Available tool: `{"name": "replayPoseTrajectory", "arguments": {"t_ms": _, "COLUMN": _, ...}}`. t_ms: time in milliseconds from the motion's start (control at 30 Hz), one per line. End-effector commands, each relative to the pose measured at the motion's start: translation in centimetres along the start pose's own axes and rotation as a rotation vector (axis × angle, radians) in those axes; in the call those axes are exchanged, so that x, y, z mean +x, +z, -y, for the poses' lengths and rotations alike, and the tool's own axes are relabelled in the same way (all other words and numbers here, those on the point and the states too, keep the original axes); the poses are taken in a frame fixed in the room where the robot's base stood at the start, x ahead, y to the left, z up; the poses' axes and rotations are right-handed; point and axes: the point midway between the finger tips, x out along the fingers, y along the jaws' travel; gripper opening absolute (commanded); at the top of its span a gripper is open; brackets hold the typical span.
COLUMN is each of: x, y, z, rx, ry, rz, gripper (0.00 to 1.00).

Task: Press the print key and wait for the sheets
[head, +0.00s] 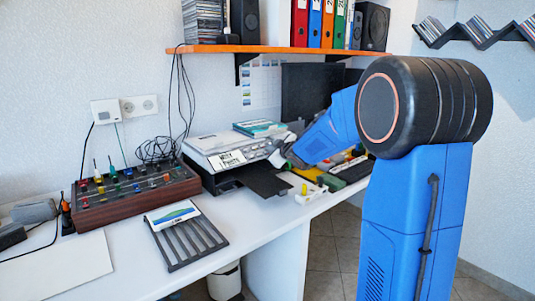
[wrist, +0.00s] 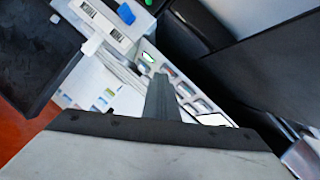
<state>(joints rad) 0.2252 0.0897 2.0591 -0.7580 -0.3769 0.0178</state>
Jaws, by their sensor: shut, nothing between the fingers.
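The grey printer (head: 222,146) stands on the white desk, with a lettered white label on its front and a dark tray (head: 265,180) sticking out. I see no sheet on this tray. My gripper (head: 283,152) is at the printer's right end, close to its top edge. In the wrist view my gripper (wrist: 162,98) is shut and empty, its fingers together in front of a pale panel (wrist: 187,88) with several small keys. I cannot tell which is the print key, or whether the fingertips touch one.
A brown box (head: 130,195) with coloured knobs and a slatted black rack (head: 187,240) lie left of the printer. A book (head: 260,128) lies on the printer. Small coloured items and a keyboard (head: 355,170) are to the right. An orange shelf (head: 270,49) hangs above.

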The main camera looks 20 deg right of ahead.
Motion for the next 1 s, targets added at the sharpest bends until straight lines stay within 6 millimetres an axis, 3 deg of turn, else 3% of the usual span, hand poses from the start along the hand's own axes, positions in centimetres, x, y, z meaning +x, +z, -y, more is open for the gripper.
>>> {"name": "replayPoseTrajectory", "arguments": {"t_ms": 767, "x": -1.3, "y": -0.9, "z": -0.9, "rx": 0.000, "ry": 0.001, "rz": 0.000, "gripper": 0.00}}
{"name": "replayPoseTrajectory", "arguments": {"t_ms": 1000, "x": -2.5, "y": -1.9, "z": -1.9, "rx": -0.001, "ry": 0.001, "rz": -0.002, "gripper": 0.00}}
